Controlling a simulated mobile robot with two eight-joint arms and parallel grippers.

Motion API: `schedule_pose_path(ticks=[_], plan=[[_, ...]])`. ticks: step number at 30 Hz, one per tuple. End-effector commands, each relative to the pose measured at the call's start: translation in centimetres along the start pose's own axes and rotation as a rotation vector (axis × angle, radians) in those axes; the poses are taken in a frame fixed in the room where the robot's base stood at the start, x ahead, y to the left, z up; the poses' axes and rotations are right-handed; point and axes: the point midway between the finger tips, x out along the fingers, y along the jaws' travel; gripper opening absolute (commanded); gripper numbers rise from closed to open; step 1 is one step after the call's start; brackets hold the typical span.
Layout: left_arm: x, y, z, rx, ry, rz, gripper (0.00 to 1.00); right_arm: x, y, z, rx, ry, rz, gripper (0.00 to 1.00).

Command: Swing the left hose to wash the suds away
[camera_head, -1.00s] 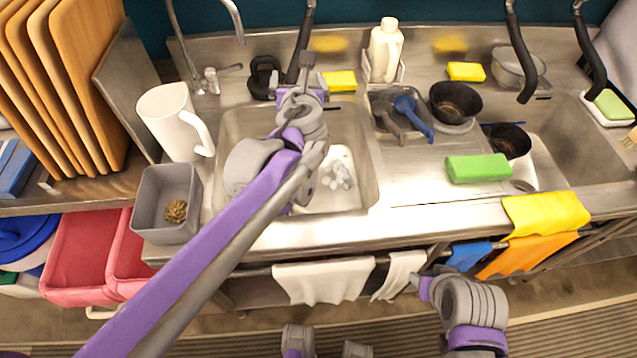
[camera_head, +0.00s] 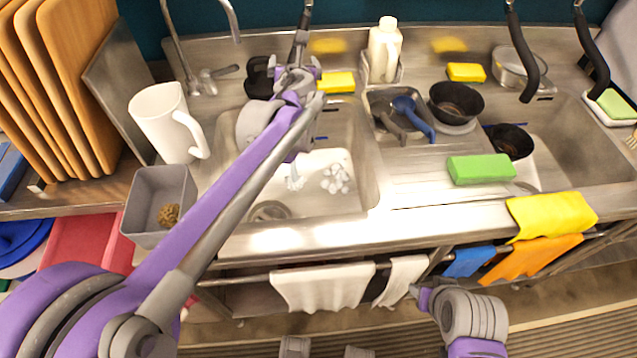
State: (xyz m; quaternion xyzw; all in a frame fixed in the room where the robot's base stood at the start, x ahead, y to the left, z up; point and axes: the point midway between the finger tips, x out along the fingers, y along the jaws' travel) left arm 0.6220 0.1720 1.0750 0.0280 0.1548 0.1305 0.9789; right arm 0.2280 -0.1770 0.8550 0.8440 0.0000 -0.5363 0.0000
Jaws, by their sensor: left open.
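The left hose (camera_head: 302,34), black, hangs at the back wall above the left sink (camera_head: 366,185). White suds lie in clumps on the basin floor, one clump (camera_head: 336,179) right of centre and a smaller one (camera_head: 294,181) beside my arm. My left gripper (camera_head: 297,68) is open at the hose's lower end, with its fingers on either side of it; I cannot tell whether they touch it. My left arm crosses the basin and hides part of it. My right gripper (camera_head: 414,291) is low in front of the counter, away from the sink; its jaws are too small to read.
A faucet (camera_head: 228,15) and white pitcher (camera_head: 168,122) stand left of the sink, with a grey bin (camera_head: 146,210) nearer. A white bottle (camera_head: 384,50), yellow sponge (camera_head: 337,82) and dark bowl (camera_head: 456,100) sit right of the hose. Towels hang along the front.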

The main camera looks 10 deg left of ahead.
Motion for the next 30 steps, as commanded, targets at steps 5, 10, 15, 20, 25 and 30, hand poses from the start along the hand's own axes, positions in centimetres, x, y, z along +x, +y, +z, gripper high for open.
schedule_pose_path(ticks=[5,10,15,20,25,30], plan=[[0.1,0.0,0.0,0.0,0.0,0.0,1.0,0.0,0.0,0.0,0.0,0.0,0.0,0.5],[0.1,0.0,0.0,0.0,0.0,0.0,1.0,0.0,0.0,0.0,0.0,0.0,0.0,0.5],[0.0,-0.8,0.1,0.001,0.0,-0.002,1.0,-0.1,0.0,-0.1,0.0,0.0,0.0,0.5],[-0.1,-1.9,0.2,0.001,0.0,-0.002,1.0,-0.3,0.0,-0.2,0.0,0.001,0.0,0.5],[-0.3,-3.1,0.2,0.001,0.0,-0.002,1.0,-0.5,0.0,-0.3,0.0,0.002,0.0,0.5],[-0.4,-4.3,0.3,0.001,0.0,-0.002,1.0,-0.6,0.0,-0.4,0.0,0.002,0.0,0.5]])
